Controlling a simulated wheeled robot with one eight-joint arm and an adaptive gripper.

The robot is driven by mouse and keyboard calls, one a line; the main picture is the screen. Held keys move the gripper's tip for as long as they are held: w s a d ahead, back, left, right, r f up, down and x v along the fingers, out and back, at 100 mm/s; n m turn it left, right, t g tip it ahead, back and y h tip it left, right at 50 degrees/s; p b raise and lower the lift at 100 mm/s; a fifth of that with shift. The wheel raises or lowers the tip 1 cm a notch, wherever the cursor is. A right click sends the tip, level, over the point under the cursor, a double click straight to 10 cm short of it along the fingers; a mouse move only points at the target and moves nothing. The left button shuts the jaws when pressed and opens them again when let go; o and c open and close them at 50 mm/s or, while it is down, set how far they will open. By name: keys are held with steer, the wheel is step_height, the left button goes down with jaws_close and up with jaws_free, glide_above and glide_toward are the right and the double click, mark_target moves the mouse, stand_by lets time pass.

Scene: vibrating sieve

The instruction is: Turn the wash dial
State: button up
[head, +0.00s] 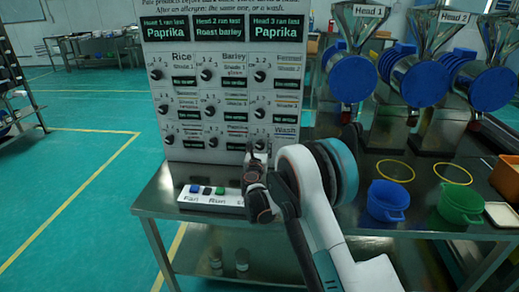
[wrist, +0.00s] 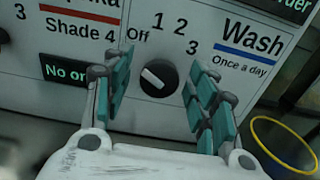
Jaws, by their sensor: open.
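The wash dial (wrist: 158,77) is a round black knob with a white mark on the white panel (wrist: 70,55), beside the "Wash" label. Around it are printed Off, 1, 2 and 3. The white mark slants up and left, toward Off. My gripper (wrist: 161,80) is open, with its teal-padded fingers on the left and right of the dial and gaps showing on both sides. Whether the fingertips reach the panel I cannot tell. In the head view my gripper (head: 257,158) is at the panel's lower right and partly covers the wash dial (head: 260,143).
Rows of similar dials (head: 206,75) fill the panel above and left. A button box (head: 210,198) sits on the metal table (head: 165,205) below my gripper. A blue bucket (head: 387,200), a green bucket (head: 461,203) and yellow rings (head: 396,170) are to the right, below hoppers with blue drums (head: 352,80).

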steer(key=c, duration=1)
steer(key=shift+c, duration=0.2)
steer(key=m, duration=0.4)
steer(key=shift+d+m, duration=0.1)
steer(key=shift+m, duration=0.3)
steer(key=m, duration=0.5)
steer(key=shift+d+f, duration=0.1)
steer(key=m, duration=0.7)
steer(key=shift+f+m, duration=0.15)
steer(key=shift+m, duration=0.15)
steer(key=m, duration=0.6)
steer(key=shift+f, duration=0.15)
steer(key=shift+m, duration=0.4)
steer(key=shift+s, duration=0.1)
